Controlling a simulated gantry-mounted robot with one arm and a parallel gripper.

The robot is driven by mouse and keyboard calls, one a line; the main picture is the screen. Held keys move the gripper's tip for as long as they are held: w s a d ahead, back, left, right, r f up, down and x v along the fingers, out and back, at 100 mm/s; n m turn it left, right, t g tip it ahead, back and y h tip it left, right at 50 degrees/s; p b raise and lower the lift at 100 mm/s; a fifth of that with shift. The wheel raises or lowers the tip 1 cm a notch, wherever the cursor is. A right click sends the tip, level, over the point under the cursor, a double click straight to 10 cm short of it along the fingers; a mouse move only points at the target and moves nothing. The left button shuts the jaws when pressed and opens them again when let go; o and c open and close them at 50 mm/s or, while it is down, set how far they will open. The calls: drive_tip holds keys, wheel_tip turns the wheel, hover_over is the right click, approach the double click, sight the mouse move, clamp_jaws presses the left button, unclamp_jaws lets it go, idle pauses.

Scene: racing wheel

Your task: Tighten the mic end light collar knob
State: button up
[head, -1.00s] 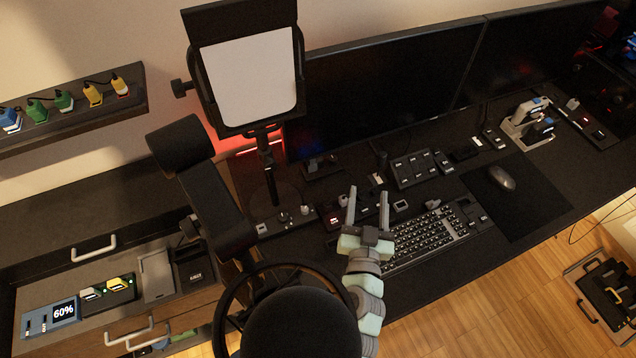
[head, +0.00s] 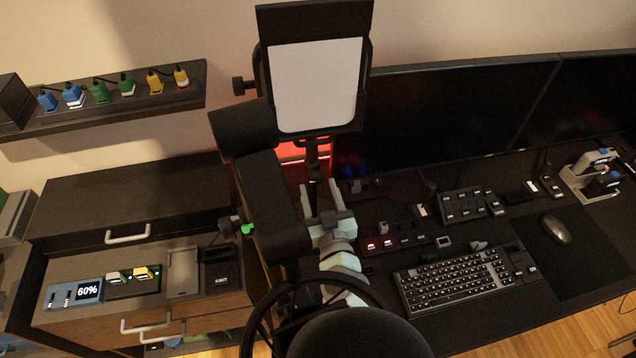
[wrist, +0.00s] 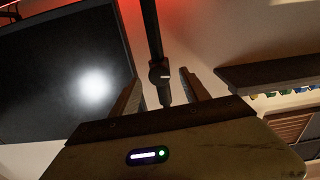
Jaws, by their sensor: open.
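The light (head: 314,85) is a white panel in a black frame on a thin dark pole. A small collar with a knob (wrist: 158,73) shows on the pole in the wrist view; I take it to be the light collar knob. My gripper (head: 322,196) is open and empty, pointing up at the pole from below. In the wrist view the pole's lower end shows between the fingers of my gripper (wrist: 160,82), with gaps on both sides. I cannot tell how far the knob is from the fingertips. The collar is hard to make out in the head view.
A thick black padded part (head: 275,195) stands close left of my gripper. A dark monitor (head: 440,115) is behind to the right. The keyboard (head: 455,280) and a black seat top (head: 360,335) are nearer. Another knob (head: 243,86) is on the light's left side.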

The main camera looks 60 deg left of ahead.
drive_tip(key=shift+x, duration=1)
clamp_jaws()
